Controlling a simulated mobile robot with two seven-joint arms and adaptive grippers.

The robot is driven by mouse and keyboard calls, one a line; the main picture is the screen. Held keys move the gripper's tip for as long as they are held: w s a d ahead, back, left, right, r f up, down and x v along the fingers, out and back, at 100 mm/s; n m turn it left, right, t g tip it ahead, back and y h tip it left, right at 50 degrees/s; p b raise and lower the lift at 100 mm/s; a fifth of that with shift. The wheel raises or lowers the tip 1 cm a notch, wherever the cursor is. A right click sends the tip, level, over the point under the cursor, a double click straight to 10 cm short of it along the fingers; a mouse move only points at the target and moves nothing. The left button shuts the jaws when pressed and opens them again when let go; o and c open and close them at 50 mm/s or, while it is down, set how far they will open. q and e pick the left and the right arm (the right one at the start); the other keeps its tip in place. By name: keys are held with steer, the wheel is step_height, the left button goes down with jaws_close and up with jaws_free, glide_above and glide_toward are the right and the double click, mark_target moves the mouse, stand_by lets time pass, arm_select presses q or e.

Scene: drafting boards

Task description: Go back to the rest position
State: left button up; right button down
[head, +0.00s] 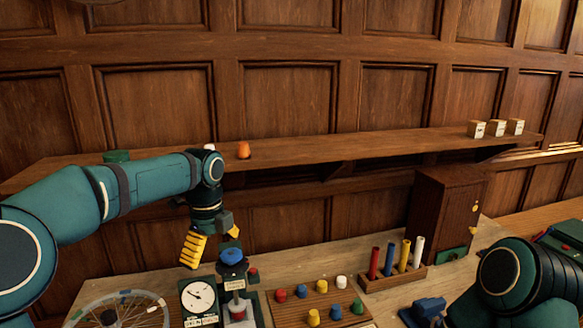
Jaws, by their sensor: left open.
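My left gripper (212,249) hangs at the end of the teal left arm, with its yellow fingers pointing down and apart. It is open, and nothing shows between the fingers. It is above the bench, just up and left of a blue-topped device (232,260) and above a white dial gauge (199,297). My right arm (515,280) shows at the lower right as a teal joint; its gripper does not show.
A wooden board with coloured pegs (318,311), a rack of coloured rods (395,279) and a wooden cabinet (440,207) stand on the bench. A spoked wheel (125,297) lies lower left. A wall shelf (340,148) carries an orange object (244,149) and small boxes (496,128).

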arm_select(q)
steer(key=s+d+f+n+h, duration=0.1)
steer(key=s+d+f+n, duration=0.15)
steer(key=f, duration=0.45)
steer(key=s+d+f+n+h, duration=0.1)
steer(key=d+f+n, duration=0.1)
steer(key=f+n, duration=0.35)
steer(key=s+d+f+n+h, duration=0.1)
steer(key=s+d+f, duration=0.1)
steer(key=f, duration=0.7)
steer(key=s+f+n+t+h, duration=0.1)
steer(key=s+f+n+t, duration=0.1)
steer(key=s+f+n, duration=1.35)
steer(key=s+f+n+b, duration=0.1)
steer(key=s+f+b, duration=0.2)
steer(key=f+b, duration=0.8)
steer(key=shift+d+f+b, duration=0.3)
arm_select(e)
step_height(320, 180, down, 12)
steer(key=s, duration=0.1)
steer(key=shift+a+f, duration=0.2)
steer(key=shift+a, duration=0.05)
steer(key=shift+s, duration=0.1)
